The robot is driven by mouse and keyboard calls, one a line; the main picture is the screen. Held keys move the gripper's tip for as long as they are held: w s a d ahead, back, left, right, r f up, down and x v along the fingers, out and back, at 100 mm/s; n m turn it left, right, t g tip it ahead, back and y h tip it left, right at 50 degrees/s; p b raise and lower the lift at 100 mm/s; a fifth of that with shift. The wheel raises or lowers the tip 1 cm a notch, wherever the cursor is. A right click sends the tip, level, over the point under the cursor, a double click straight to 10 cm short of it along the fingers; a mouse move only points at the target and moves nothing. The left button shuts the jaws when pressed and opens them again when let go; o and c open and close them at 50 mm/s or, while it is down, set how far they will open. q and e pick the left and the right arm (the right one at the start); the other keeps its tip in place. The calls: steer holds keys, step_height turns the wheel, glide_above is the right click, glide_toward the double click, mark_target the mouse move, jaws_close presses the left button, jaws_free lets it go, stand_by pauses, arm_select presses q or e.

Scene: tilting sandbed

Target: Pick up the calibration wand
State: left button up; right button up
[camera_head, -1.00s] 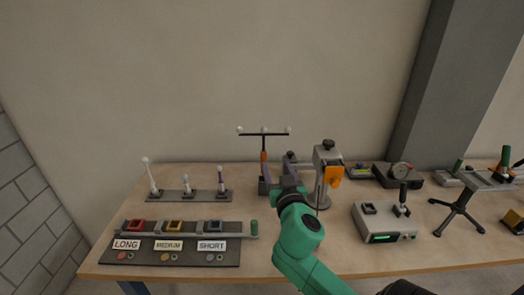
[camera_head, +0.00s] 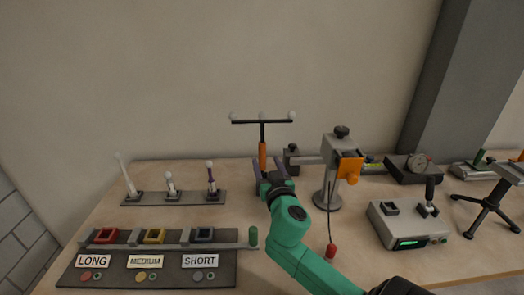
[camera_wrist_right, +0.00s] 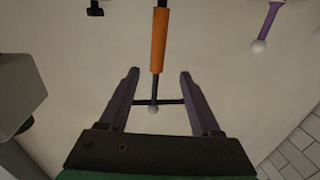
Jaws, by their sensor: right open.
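The calibration wand stands upright near the back of the bench. It has an orange handle (camera_head: 262,155) and a black crossbar with white balls on top. My right gripper (camera_head: 271,165) is open and empty in front of the wand's lower part, which it hides. In the right wrist view the wand's orange handle (camera_wrist_right: 159,42) shows upside down, lined up between the two fingers (camera_wrist_right: 158,74). The crossbar passes behind the fingers, so the wand appears beyond them and not gripped. My left gripper is out of view.
A grey clamp stand (camera_head: 327,185) with an orange block stands close right of the gripper; a red bulb (camera_head: 331,250) hangs on its cord. A rack (camera_head: 150,198) of small ball-tipped probes and a labelled tray (camera_head: 120,273) lie left. A grey box (camera_head: 410,228) stands right.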

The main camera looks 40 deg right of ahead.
mark_target(260, 144)
steer(key=x, duration=0.3)
steer(key=p+x, duration=0.1)
steer(key=x, duration=0.3)
steer(key=p+x, duration=0.1)
steer(key=x, duration=0.3)
steer(key=shift+s+d+r, duration=0.1)
steer(key=shift+d, duration=0.15)
steer(key=shift+w+d, duration=0.15)
steer(key=shift+w, duration=0.2)
steer(key=shift+s, duration=0.1)
jaws_close()
